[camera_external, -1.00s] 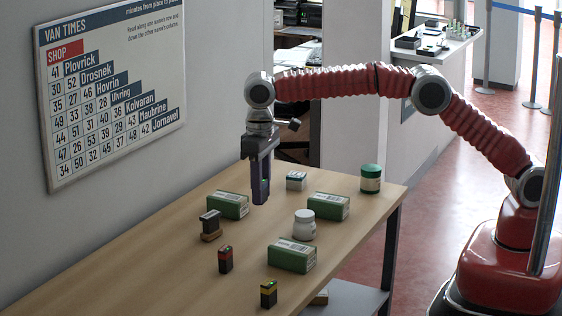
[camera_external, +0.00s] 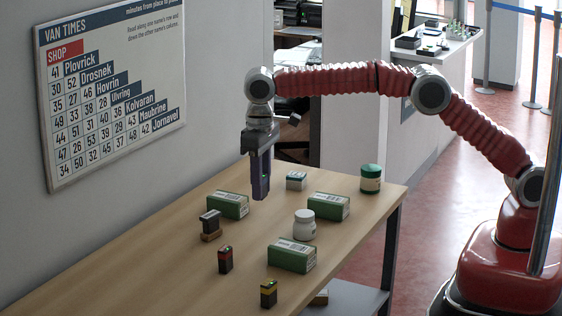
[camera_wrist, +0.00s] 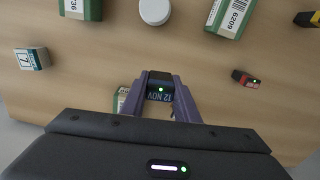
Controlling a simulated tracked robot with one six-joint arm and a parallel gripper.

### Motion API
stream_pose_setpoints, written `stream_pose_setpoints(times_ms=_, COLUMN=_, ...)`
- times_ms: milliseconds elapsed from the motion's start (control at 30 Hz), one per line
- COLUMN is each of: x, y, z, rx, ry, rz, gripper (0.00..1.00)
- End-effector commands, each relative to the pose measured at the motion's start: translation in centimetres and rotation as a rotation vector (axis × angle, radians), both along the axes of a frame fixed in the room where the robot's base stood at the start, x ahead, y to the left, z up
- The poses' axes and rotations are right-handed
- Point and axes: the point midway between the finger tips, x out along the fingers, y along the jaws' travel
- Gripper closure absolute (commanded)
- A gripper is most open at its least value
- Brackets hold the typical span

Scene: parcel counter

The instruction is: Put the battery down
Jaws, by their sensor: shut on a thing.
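My gripper (camera_external: 261,192) points down above the table, between the green boxes. In the wrist view its purple fingers (camera_wrist: 163,100) are closed on a dark battery (camera_wrist: 160,88) with a "12 NOV" label and a small green light. In the external view the fingers mostly hide this battery. A red-and-black battery (camera_external: 225,260) stands on the table; it also shows in the wrist view (camera_wrist: 245,79). A yellow-and-black battery (camera_external: 268,294) stands nearer the front edge.
Green boxes lie at the left (camera_external: 228,205), right (camera_external: 329,206) and front (camera_external: 291,255). A white jar (camera_external: 304,224), a small white-and-teal box (camera_external: 296,181) and a green jar (camera_external: 370,179) stand among them. The wooden table (camera_external: 150,270) has bare room at front left.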

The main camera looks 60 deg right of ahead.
Motion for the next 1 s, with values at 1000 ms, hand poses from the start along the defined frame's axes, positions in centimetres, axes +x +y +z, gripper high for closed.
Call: stream_pose_setpoints(times_ms=1000, x=6.2, y=-29.6, z=4.5, rx=0.002, ry=-0.014, rz=-0.228, gripper=0.96)
